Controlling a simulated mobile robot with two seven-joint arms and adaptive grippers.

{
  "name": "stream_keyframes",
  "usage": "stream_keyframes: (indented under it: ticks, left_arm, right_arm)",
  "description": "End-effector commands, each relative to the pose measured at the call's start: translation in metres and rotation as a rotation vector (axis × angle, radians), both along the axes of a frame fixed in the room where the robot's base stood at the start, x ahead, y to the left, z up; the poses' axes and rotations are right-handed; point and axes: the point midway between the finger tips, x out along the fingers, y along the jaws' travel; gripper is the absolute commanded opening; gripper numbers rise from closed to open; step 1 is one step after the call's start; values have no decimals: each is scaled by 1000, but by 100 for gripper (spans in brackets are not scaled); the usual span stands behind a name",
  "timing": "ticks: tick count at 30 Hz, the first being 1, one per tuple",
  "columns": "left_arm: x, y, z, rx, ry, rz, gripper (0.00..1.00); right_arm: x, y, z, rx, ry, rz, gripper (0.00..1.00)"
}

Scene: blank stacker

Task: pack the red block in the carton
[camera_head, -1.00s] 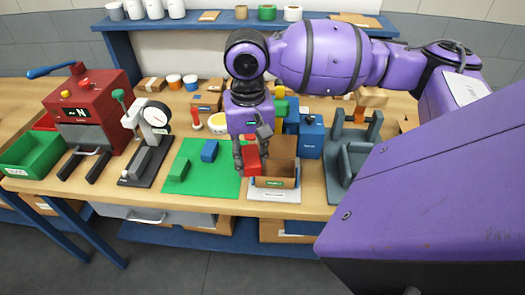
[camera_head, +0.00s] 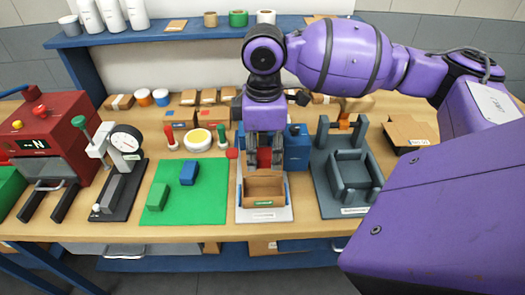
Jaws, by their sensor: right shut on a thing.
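The red block (camera_head: 264,157) is held between the fingers of my right gripper (camera_head: 264,161), which points down. The fingers hide the block's sides. The open brown carton (camera_head: 264,202) stands on a pale plate (camera_head: 265,216) at the middle of the bench. In the picture, the block shows just above the carton's far edge; its exact height over the carton is hard to tell. My left gripper is not in view.
Left of the carton, a green mat (camera_head: 202,209) bears a blue block (camera_head: 189,172) and a green block (camera_head: 157,197). A dark grey fixture (camera_head: 350,178) stands close on the right.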

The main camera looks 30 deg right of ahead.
Motion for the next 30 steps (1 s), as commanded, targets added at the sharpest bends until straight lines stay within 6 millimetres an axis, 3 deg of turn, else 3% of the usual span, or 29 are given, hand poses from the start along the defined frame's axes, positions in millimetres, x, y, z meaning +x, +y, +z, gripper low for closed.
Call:
stream_keyframes:
  ticks: [7, 15, 30]
  left_arm:
    - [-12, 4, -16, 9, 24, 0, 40]
    - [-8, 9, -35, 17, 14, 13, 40]
    - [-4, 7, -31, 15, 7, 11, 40]
  right_arm:
    - [0, 0, -19, 0, 7, -1, 4]
    - [-1, 0, -47, -2, 8, -1, 4]
    - [0, 0, -86, 1, 2, -3, 4]
